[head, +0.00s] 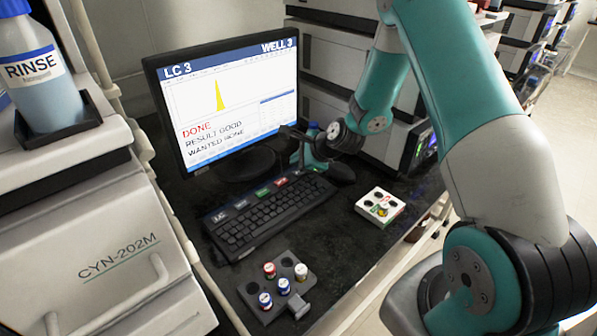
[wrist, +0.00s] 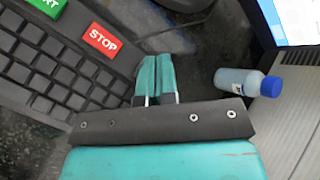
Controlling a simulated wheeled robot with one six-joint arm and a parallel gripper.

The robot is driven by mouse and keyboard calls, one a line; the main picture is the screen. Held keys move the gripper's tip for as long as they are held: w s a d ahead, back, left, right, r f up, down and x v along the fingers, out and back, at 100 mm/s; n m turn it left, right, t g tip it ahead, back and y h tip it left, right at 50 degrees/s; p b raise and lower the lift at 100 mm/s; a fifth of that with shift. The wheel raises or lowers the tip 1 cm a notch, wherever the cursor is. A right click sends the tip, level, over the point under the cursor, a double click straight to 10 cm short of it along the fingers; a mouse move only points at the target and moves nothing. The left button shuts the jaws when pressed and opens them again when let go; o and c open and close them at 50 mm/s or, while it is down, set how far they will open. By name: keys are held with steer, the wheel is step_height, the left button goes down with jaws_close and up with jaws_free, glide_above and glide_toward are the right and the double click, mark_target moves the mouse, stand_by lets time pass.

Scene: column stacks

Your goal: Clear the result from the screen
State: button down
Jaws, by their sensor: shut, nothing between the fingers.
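The monitor screen (head: 237,95) reads "LC 3", "WELL 3", "DONE", "RESULT GOOD" and "WANTED NONE", with one yellow peak. Below it lies a black keyboard (head: 268,215), also in the wrist view (wrist: 75,75). Its upper edge carries coloured keys, among them a green START key (wrist: 46,4) and a red STOP key (wrist: 103,39). My gripper (wrist: 156,62) has its teal fingers together with nothing between them. In the wrist view the fingertips are right of the STOP key. In the head view my gripper (head: 301,160) is above the keyboard's far right end, partly hiding the area behind it.
A small blue-capped bottle (wrist: 245,82) is right of my fingers. A white vial holder (head: 366,207) stands right of the keyboard. A dark rack (head: 255,291) with several capped vials is in front. A RINSE bottle (head: 45,95) stands at left. Instrument stacks border the bench.

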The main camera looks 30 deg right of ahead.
steer(key=shift+f, duration=0.2)
steer(key=shift+f, duration=0.25)
steer(key=shift+f+b, duration=0.4)
stand_by(0.8)
steer(key=shift+r, duration=0.1)
steer(key=shift+r+p, duration=0.75)
steer(key=shift+p, duration=0.05)
step_height(320, 180, up, 5)
steer(key=p, duration=0.4)
steer(key=shift+r+p, duration=0.1)
steer(key=shift+p, duration=0.2)
